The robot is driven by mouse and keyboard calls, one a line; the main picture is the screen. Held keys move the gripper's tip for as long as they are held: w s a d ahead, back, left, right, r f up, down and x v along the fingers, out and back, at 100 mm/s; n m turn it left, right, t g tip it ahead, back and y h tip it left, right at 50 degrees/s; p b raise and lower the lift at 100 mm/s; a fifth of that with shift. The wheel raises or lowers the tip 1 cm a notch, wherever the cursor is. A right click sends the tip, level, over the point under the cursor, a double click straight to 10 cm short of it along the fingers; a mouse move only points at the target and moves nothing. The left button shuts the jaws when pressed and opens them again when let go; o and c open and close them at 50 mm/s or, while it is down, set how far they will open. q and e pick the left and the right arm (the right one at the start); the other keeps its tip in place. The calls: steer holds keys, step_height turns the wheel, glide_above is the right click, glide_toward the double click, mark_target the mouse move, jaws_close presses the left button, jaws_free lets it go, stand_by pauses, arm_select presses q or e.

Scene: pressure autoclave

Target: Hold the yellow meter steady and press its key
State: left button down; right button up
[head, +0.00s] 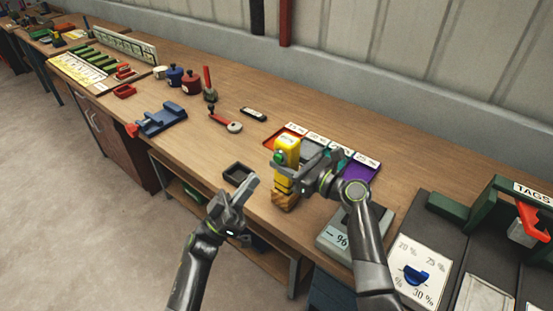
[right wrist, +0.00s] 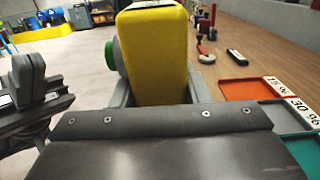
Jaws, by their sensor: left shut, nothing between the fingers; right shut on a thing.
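The yellow meter (head: 287,148) stands upright near the bench's front edge, above a wooden block (head: 284,200). Its green round key (head: 279,156) is on its left side; the key also shows in the right wrist view (right wrist: 113,57). My right gripper (head: 285,171) is shut on the meter from the right, and the yellow body (right wrist: 155,55) fills the space between its fingers. My left gripper (head: 246,188) is shut and empty, in front of the bench edge, lower left of the meter and apart from the key. It also shows at the left of the right wrist view (right wrist: 28,78).
A small black tray (head: 238,174) lies left of the meter. Coloured trays with percent labels, one purple (head: 361,171), lie behind it. A grey box with a percent sign (head: 338,238) stands to the right. A red-handled tool (head: 227,121) lies further left.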

steer(key=o, duration=1.2)
steer(key=shift+d, duration=0.1)
